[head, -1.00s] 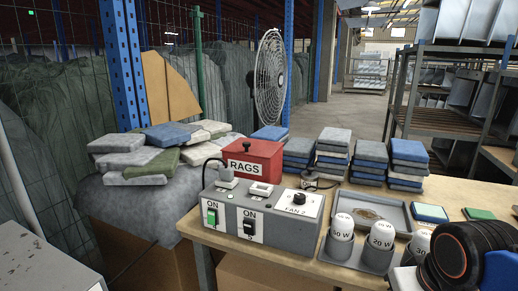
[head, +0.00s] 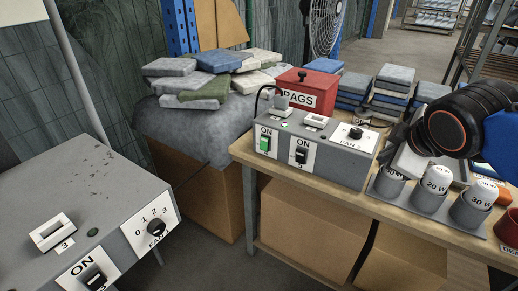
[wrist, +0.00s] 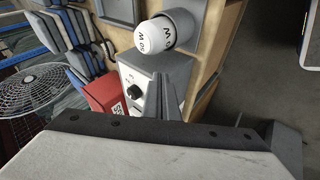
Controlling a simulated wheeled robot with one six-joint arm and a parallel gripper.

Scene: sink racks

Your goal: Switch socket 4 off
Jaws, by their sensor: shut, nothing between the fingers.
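A grey socket box (head: 335,163) stands on the wooden table. Its front has two rocker switches under ON labels: the left one (head: 264,143) is green, the right one (head: 301,155) is black and seems marked 5. The left switch's number is too small to read. A grey plug (head: 281,101) with a black cable sits in the socket above the green switch; the other socket (head: 316,121) is empty. My gripper (wrist: 170,95) is shut and empty in the wrist view, apart from the box, which shows beyond it.
A nearer grey box (head: 65,220) at lower left has socket 3, a black switch (head: 94,278) and a FAN knob. Several bulbs (head: 437,179) stand in grey cups at the table's front. A bare floor gap separates the boxes.

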